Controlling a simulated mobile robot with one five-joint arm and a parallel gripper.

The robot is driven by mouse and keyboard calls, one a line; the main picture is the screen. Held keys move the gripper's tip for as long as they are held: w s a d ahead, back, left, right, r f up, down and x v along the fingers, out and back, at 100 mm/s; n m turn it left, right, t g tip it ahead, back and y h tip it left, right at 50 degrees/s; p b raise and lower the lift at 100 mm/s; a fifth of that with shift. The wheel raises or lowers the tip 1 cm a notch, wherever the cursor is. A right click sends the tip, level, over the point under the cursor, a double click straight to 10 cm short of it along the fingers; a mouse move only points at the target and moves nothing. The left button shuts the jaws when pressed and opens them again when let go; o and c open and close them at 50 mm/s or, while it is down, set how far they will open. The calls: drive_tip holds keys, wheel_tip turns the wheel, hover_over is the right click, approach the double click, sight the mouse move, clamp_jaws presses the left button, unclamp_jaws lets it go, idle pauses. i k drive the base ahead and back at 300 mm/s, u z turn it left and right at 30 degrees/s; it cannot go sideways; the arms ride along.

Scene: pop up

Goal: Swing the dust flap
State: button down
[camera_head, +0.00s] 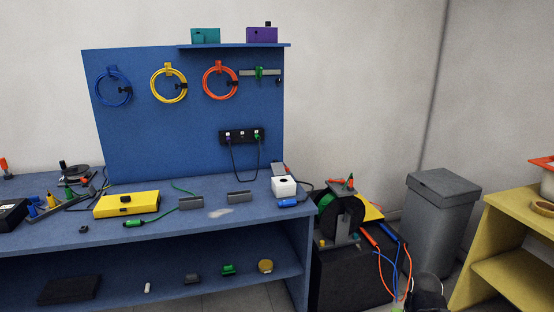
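I cannot clearly make out a dust flap in this view. A black socket strip (241,136) is fixed low on the blue pegboard, with plugs in it and a dark cable looping below. A small white box (284,186) with a dark round spot on top sits at the right end of the blue bench. Any flap on either is too small to tell.
The blue bench (200,226) also holds a yellow case (126,204) and grey blocks. A cable reel (341,214) stands on a dark box right of it. A grey bin (440,220) and yellow shelf (515,270) stand farther right. Cables hang near the bin.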

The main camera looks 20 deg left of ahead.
sight(278, 168)
drive_tip(key=u, duration=1.9)
drive_tip(key=i, duration=0.5)
drive_tip(key=z, duration=0.25)
